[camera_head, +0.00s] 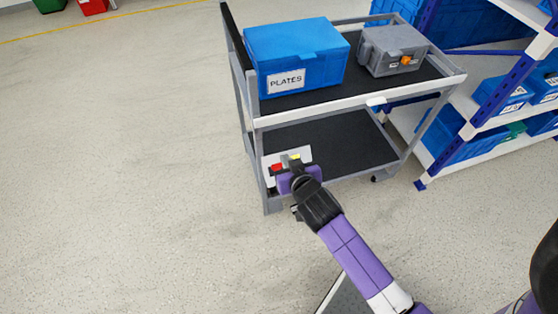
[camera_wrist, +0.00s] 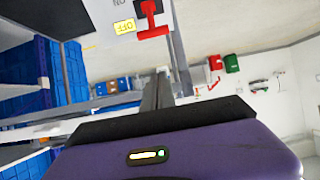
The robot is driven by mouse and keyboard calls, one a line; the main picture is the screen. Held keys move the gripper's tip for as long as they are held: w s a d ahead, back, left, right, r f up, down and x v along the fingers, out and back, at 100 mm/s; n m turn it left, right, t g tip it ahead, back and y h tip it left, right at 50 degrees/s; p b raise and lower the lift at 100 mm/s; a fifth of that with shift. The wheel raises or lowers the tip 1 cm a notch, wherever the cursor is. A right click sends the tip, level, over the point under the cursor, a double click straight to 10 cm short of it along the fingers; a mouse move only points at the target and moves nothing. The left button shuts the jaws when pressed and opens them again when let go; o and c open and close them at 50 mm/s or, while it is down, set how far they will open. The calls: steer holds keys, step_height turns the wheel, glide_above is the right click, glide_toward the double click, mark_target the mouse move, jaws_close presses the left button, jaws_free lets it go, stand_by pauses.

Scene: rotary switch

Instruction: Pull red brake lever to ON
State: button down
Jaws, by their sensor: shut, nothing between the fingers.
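The red brake lever (camera_head: 277,168) is on a white panel (camera_head: 304,151) at the near left corner of the trolley. In the wrist view the lever (camera_wrist: 152,22) is T-shaped and comes out of a dark slot at the top. Its crossbar is beside the yellow OFF label (camera_wrist: 124,26); the ON marking (camera_wrist: 119,3) is partly cut off at the top edge. My gripper (camera_head: 292,160) is in front of the panel, just right of the lever, and covers part of the panel. In the wrist view my gripper (camera_wrist: 158,78) is shut and empty, below the lever and apart from it.
The grey trolley (camera_head: 325,112) carries a blue PLATES box (camera_head: 310,62) and a grey box (camera_head: 393,50) on top; its lower shelf (camera_head: 345,140) is bare. A blue and white rack (camera_head: 480,130) with blue bins stands at the right. The floor at left is clear.

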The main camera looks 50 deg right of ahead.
mark_target(281, 165)
steer(key=w+d+f, duration=0.1)
steer(key=f, duration=0.1)
steer(key=w+d+f, duration=0.1)
steer(key=w+f, duration=0.1)
steer(key=w+d+f, duration=0.1)
steer(key=w+f, duration=0.1)
steer(key=f, duration=0.1)
steer(key=shift+d, duration=0.3)
steer(key=shift+s+a+f, duration=0.15)
steer(key=shift+a+f, duration=0.05)
steer(key=shift+f, duration=0.1)
steer(key=shift+f+b, duration=0.2)
steer(key=shift+b, duration=0.2)
steer(key=shift+s+a+f+b, duration=0.1)
steer(key=shift+b, duration=0.35)
steer(key=shift+s+b, duration=0.1)
steer(key=shift+b, duration=0.2)
